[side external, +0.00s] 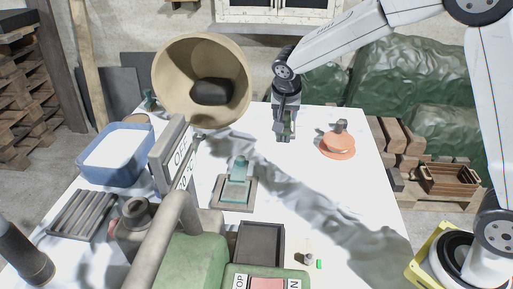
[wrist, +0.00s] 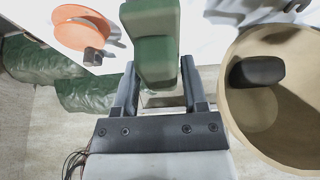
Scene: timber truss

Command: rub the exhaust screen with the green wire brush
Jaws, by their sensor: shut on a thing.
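My gripper (side external: 285,128) is shut on a green block-like thing, which I take to be the green wire brush (wrist: 156,50). The brush sits between the two fingers in the wrist view (wrist: 158,92), with a pale grey part near the fingertips. In the side view it is small and mostly hidden by the fingers, held above the white table. No part is clearly marked as the exhaust screen. A wide tan funnel (side external: 176,60) with a dark rounded piece (side external: 211,91) inside stands left of my gripper. The funnel also shows at the right of the wrist view (wrist: 240,120).
An orange disc with a grey knob (side external: 338,146) lies right of my gripper. A teal piece on a brown-edged plate (side external: 235,189) lies in front. A blue tub (side external: 113,155), a slatted tray (side external: 82,213) and a dark open box (side external: 260,246) take up the left and front. The table's right front is mostly clear.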

